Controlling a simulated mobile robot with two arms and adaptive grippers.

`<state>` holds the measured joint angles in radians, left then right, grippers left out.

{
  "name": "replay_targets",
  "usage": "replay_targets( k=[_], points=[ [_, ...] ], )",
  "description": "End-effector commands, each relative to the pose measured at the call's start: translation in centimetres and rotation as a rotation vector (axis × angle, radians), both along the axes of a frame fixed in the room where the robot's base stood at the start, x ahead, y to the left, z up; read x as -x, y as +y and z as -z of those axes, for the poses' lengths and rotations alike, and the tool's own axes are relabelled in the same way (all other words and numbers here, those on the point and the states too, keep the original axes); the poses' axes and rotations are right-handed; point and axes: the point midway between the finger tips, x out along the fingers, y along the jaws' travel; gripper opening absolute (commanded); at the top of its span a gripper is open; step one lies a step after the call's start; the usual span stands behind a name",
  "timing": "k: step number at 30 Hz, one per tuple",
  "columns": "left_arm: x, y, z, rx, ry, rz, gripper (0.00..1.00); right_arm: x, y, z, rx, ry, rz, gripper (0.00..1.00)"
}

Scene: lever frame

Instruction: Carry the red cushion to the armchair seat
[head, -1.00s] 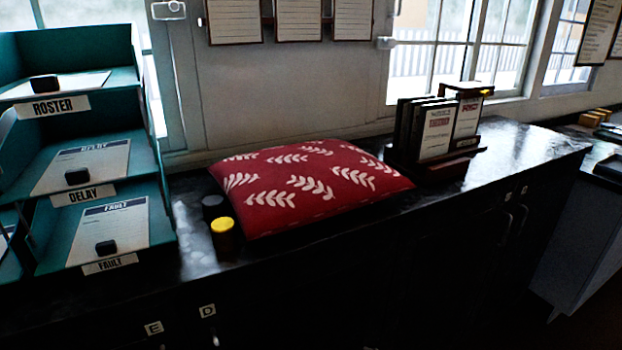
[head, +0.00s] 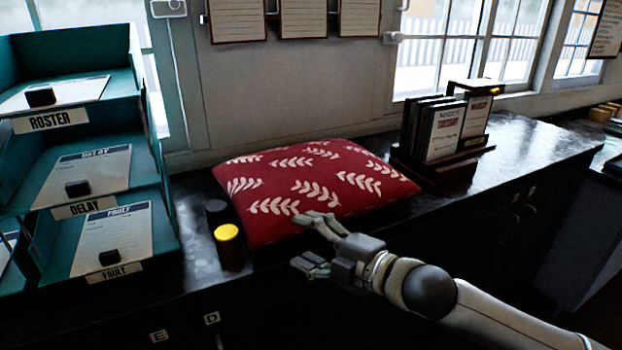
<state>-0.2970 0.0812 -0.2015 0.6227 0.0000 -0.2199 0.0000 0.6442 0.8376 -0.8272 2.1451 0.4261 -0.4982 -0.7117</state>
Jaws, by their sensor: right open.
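The red cushion (head: 310,185) with white leaf sprigs lies flat on the dark counter, below the wall. My right gripper (head: 308,240) is open and empty at the cushion's front edge, its fingers pointing left. Its upper finger overlaps the cushion's front edge in the picture; I cannot tell whether it touches. The lower finger shows in front of the counter's dark front. My left gripper is not in view. No armchair is in view.
A teal tray rack (head: 165,215) stands left. A yellow-topped jar (head: 227,240) and a dark jar (head: 214,211) stand beside the cushion's left edge. A card holder (head: 440,172) stands close to its right. The counter (head: 525,148) is clear farther right.

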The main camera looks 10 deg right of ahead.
Motion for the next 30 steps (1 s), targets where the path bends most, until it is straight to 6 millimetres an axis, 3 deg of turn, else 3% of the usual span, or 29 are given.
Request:
replay_targets(
  k=[6,13,21,30],
  points=[
    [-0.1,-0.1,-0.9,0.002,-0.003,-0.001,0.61,-2.3,2.2,0.3,-0.004,0.002,0.001,0.64],
    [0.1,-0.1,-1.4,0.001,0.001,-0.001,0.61,-3.4,3.2,0.4,-0.002,0.003,-0.001,0.64],
    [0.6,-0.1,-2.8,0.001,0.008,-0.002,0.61,-5.9,5.8,0.8,-0.003,0.003,0.001,0.64],
    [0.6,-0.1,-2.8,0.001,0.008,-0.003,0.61,-6.5,6.3,1.2,0.000,0.003,0.001,0.64]
  ],
)
